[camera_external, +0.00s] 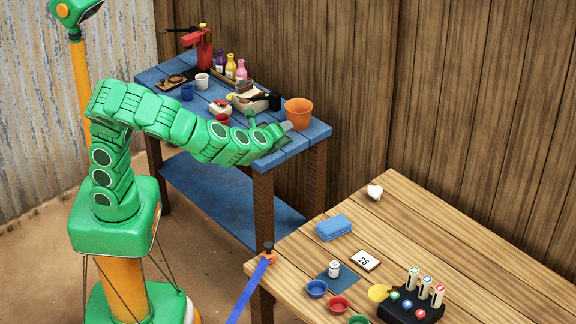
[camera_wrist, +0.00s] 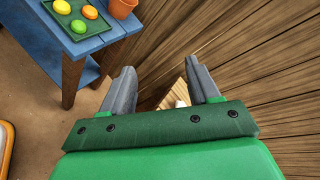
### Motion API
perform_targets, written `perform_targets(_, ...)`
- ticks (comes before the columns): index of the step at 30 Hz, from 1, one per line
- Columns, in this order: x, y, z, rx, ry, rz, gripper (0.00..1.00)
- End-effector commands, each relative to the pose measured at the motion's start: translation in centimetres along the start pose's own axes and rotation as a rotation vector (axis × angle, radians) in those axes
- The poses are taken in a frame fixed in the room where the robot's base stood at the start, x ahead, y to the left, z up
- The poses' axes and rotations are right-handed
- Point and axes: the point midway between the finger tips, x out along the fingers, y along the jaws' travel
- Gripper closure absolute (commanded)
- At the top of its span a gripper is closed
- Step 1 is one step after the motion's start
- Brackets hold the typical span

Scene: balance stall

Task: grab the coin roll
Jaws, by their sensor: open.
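A small white upright cylinder (camera_external: 334,268), possibly the coin roll, stands on a dark blue mat (camera_external: 348,280) on the wooden table. Several taller pale cylinders (camera_external: 425,287) with coloured tops stand in a black holder (camera_external: 395,312) to its right; I cannot tell for sure which is the coin roll. My gripper (camera_external: 287,126) is far from both, over the front right of the blue table. In the wrist view my gripper (camera_wrist: 160,66) is open and empty, its two grey fingers apart. A small, unclear pale thing (camera_wrist: 180,103) shows between them.
The wooden table (camera_external: 455,255) also holds a blue folded cloth (camera_external: 333,228), a "25" card (camera_external: 365,260) and coloured bowls (camera_external: 339,306). The blue table (camera_external: 318,131) carries an orange pot (camera_external: 298,113), bottles and cups. A wooden wall (camera_external: 480,110) stands behind both.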

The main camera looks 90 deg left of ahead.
Motion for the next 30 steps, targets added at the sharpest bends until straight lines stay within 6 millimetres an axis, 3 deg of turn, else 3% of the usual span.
perform_targets(7, -1.9, -2.3, -9.4, 0.267, 0.075, -0.205, 0.39)
perform_targets(14, -4.9, -1.9, -19.0, 0.526, 0.159, -0.38, 0.39)
perform_targets(19, -7.8, 0.3, -26.3, 0.726, 0.228, -0.506, 0.39)
perform_targets(24, -10.7, 4.0, -32.8, 0.919, 0.301, -0.613, 0.39)
perform_targets(30, -13.0, 7.7, -37.3, 1.068, 0.354, -0.693, 0.39)
